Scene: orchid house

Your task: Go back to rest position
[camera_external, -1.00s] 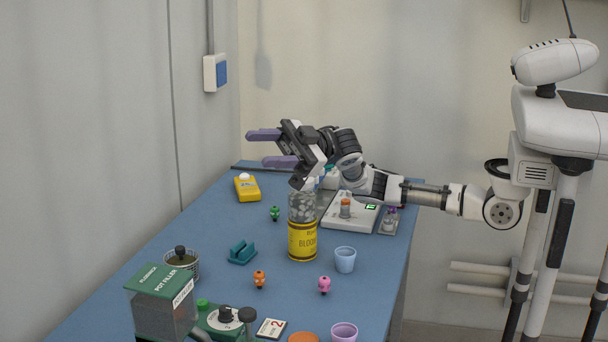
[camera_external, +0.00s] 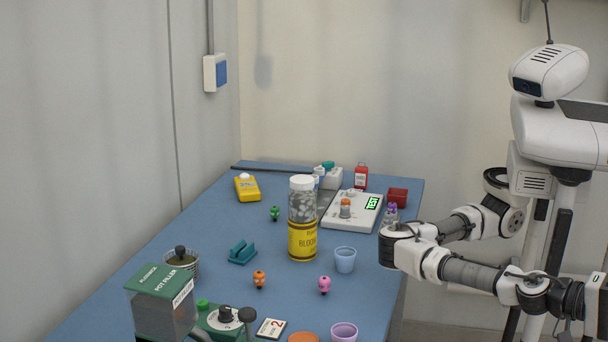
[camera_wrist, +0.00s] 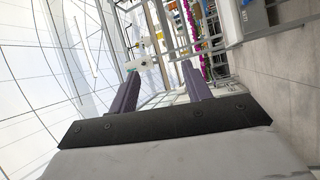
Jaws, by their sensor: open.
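My gripper (camera_wrist: 160,92) shows in the wrist view with its two purple fingers apart and nothing between them. In the external view my arm is folded back beside my body, off the table's right edge, and the gripper's fingertips are outside the picture at the right. The wrist view looks away from the table, toward a bright glazed wall and racks with pink flowers.
The blue table (camera_external: 210,235) holds a yellow-labelled jar (camera_external: 302,235), a light blue cup (camera_external: 345,260), a white scale (camera_external: 350,215), a yellow device (camera_external: 247,188), a pot filler (camera_external: 163,305) and several small coloured figures. The jar stands upright. The table's middle left is clear.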

